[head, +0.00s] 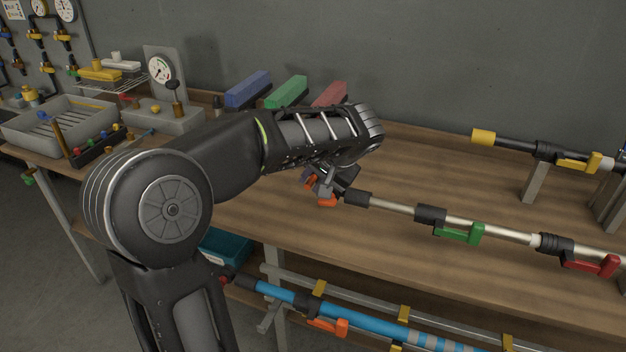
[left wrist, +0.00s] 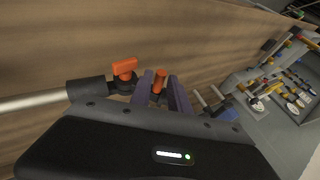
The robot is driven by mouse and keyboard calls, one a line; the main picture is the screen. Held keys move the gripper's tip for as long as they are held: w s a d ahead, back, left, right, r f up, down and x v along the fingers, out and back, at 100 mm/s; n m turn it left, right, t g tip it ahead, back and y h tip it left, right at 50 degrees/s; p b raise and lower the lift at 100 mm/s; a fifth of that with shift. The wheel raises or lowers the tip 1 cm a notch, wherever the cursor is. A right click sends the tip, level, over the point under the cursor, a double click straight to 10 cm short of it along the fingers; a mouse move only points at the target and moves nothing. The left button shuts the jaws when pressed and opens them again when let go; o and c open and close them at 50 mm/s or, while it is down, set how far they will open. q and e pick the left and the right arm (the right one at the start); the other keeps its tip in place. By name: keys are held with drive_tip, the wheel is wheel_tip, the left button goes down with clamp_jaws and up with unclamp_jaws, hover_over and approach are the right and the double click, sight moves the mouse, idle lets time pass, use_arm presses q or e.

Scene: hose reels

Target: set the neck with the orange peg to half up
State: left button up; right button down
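A jointed silver pole (head: 395,208) with black collars lies across the bench, its left end at my left gripper (head: 318,184). At that end an orange lever (head: 328,200) shows, also visible in the left wrist view (left wrist: 125,68). The orange peg (left wrist: 159,80) stands on a dark neck just beyond it. The left gripper's two purple-grey fingers (left wrist: 162,90) are on either side of the peg, with a gap visible on the right side. My gripper and arm hide much of the neck in the head view. My right gripper is not in view.
The pole also has a green lever (head: 458,233) and a red lever (head: 590,263). A yellow-tipped pole (head: 520,145) lies behind on stands. A blue pole (head: 380,318) is below the bench top. Blue, green and red blocks stand at the back.

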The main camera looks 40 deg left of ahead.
use_arm(q)
drive_tip(key=shift+o, duration=1.4)
drive_tip(key=v, duration=0.8)
drive_tip(key=shift+f, duration=0.1)
